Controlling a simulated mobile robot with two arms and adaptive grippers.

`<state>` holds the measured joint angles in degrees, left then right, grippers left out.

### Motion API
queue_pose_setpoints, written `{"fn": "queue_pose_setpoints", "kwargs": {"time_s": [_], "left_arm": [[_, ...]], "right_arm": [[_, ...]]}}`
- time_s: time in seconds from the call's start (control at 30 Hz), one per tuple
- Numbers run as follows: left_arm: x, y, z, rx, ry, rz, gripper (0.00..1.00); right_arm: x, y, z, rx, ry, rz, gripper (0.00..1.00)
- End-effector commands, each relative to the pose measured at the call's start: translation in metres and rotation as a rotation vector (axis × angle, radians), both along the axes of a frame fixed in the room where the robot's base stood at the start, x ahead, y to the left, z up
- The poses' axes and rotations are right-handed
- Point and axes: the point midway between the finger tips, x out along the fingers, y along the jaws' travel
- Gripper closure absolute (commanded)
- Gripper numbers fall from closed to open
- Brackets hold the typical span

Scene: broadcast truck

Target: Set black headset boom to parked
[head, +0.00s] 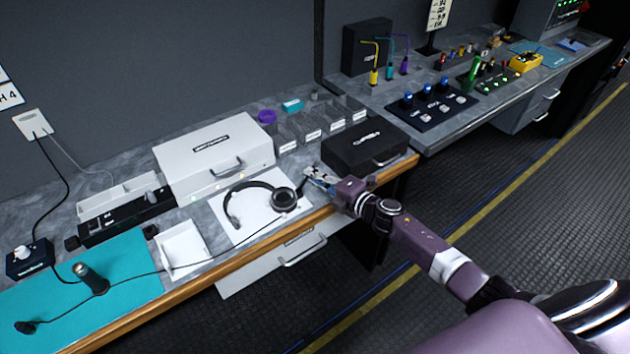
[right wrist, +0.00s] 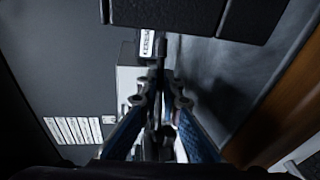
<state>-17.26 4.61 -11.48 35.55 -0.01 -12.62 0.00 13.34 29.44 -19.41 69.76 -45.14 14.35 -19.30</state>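A black headset (head: 262,206) lies on a white sheet on the grey bench, in the middle of the head view. Its large round ear cup (head: 284,200) is at its right end. A thin dark piece, possibly the boom, shows beside this cup towards my right gripper (head: 312,178). This gripper is just right of the ear cup, low over the bench. In the right wrist view its two blue-sided fingers (right wrist: 160,106) stand apart with a narrow gap. Something dark shows between them; I cannot tell whether they touch it. My left gripper is out of view.
A black case (head: 365,151) stands close behind and right of my right gripper. A white case (head: 214,158) stands behind the headset. A white tray (head: 183,249) is to its left. The wooden bench edge (head: 240,262) runs in front.

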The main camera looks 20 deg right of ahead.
Motion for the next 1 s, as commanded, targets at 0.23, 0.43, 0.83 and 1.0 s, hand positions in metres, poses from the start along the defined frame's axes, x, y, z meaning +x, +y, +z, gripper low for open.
{"fn": "queue_pose_setpoints", "kwargs": {"time_s": [0.23, 0.43, 0.83, 1.0], "left_arm": [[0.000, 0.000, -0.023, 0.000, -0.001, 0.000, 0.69], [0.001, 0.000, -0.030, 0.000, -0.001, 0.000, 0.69], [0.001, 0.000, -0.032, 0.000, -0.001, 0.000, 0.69], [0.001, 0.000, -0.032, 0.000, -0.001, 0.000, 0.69]], "right_arm": [[0.009, 0.005, -0.003, -0.003, -0.002, 0.139, 1.00], [0.011, 0.008, -0.002, -0.001, -0.001, 0.198, 1.00], [0.012, 0.010, -0.001, -0.001, 0.001, 0.220, 1.00], [0.012, 0.010, -0.001, -0.001, 0.001, 0.220, 0.92]]}}
